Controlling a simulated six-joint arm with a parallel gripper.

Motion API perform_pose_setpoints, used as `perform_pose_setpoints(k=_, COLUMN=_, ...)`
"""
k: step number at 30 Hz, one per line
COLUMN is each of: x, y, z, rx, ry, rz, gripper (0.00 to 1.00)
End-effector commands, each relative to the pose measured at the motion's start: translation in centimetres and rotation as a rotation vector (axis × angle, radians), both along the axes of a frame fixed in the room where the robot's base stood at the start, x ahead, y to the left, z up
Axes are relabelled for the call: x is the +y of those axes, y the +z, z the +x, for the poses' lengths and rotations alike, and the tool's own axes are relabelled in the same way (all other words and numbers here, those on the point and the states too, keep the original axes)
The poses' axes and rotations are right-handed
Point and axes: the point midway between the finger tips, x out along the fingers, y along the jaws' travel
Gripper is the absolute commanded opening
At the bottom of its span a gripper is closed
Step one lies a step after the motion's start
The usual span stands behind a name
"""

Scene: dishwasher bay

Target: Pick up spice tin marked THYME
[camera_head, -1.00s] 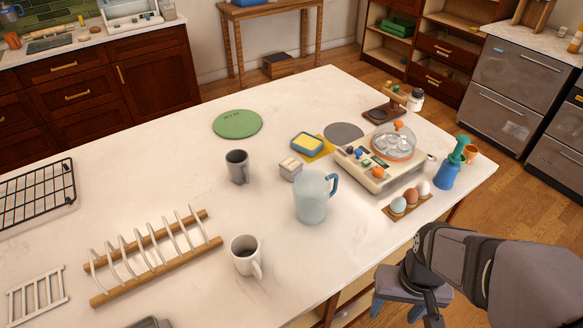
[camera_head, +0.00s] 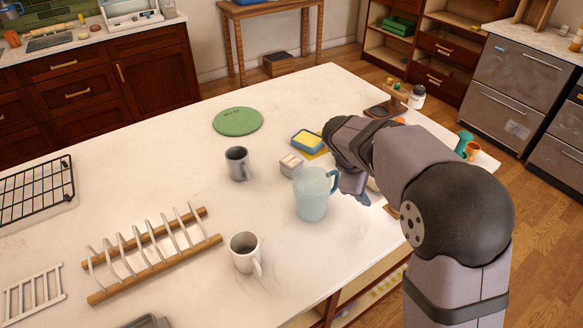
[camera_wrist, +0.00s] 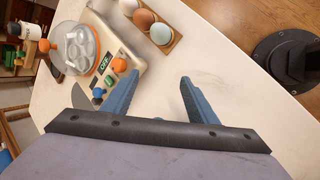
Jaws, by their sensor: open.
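I see no readable THYME label in either view. My gripper (camera_wrist: 160,97) is open, with nothing between its two blue fingers in the wrist view. In the head view my gripper (camera_head: 352,186) is to the right of the pitcher, over the counter's right side, partly hidden by my arm. The box does not show in the wrist view.
The egg cooker (camera_wrist: 112,45) and egg tray (camera_wrist: 148,24) are close by in the wrist view. A grey mug (camera_head: 237,164), white mug (camera_head: 244,252), yellow sponge dish (camera_head: 307,141), green disc (camera_head: 238,121) and wooden rack (camera_head: 150,258) share the counter. Its left middle is mostly clear.

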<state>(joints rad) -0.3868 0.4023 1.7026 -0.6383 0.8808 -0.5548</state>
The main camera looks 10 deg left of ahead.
Motion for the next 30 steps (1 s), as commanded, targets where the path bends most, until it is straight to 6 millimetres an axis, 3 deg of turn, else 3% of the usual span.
perform_pose_setpoints(k=3, x=4.7, y=1.4, z=4.9, rx=-0.050, ry=0.229, rz=-0.153, gripper=0.53)
perform_pose_setpoints(k=6, x=8.4, y=2.8, z=7.9, rx=-0.095, ry=0.386, rz=-0.277, gripper=0.53)
perform_pose_setpoints(k=8, x=10.9, y=3.5, z=9.3, rx=-0.117, ry=0.473, rz=-0.357, gripper=0.53)
perform_pose_setpoints(k=10, x=14.7, y=3.3, z=10.0, rx=-0.130, ry=0.583, rz=-0.469, gripper=0.53)
perform_pose_setpoints(k=12, x=18.9, y=1.8, z=8.8, rx=-0.104, ry=0.683, rz=-0.602, gripper=0.53)
perform_pose_setpoints(k=18, x=26.2, y=-1.4, z=3.2, rx=-0.011, ry=0.833, rz=-0.881, gripper=0.53)
perform_pose_setpoints(k=24, x=29.2, y=-2.3, z=-0.1, rx=0.031, ry=0.884, rz=-1.013, gripper=0.53)
perform_pose_setpoints(k=30, x=29.8, y=-2.3, z=-0.8, rx=0.042, ry=0.893, rz=-1.041, gripper=0.53)
